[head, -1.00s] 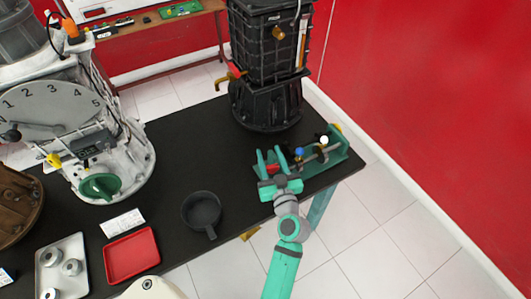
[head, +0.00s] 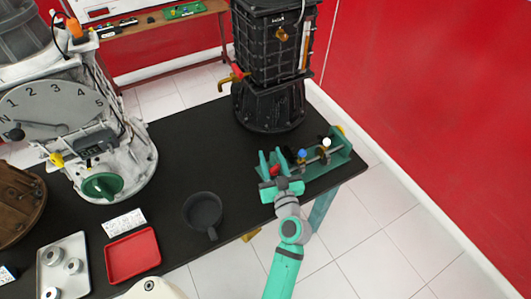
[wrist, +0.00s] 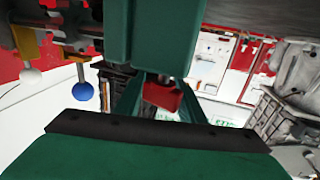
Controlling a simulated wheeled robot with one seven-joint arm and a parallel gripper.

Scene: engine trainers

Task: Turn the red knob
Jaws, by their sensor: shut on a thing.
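The red knob (head: 275,169) sits at the left end of the green valve fixture (head: 335,168) on the right edge of the black table. My gripper (head: 272,163) is at this end of the fixture, shut on the red knob. In the wrist view the red knob (wrist: 162,96) shows between my two green fingers, below a green block. My fingers partly hide the knob, and I cannot tell how far it is turned.
A blue ball knob (head: 302,153) and a white ball knob (head: 326,142) stand on the fixture right of my gripper. A tall black engine housing (head: 268,105) stands behind. A dark pan (head: 203,210) and a red tray (head: 132,256) lie left. The table between is clear.

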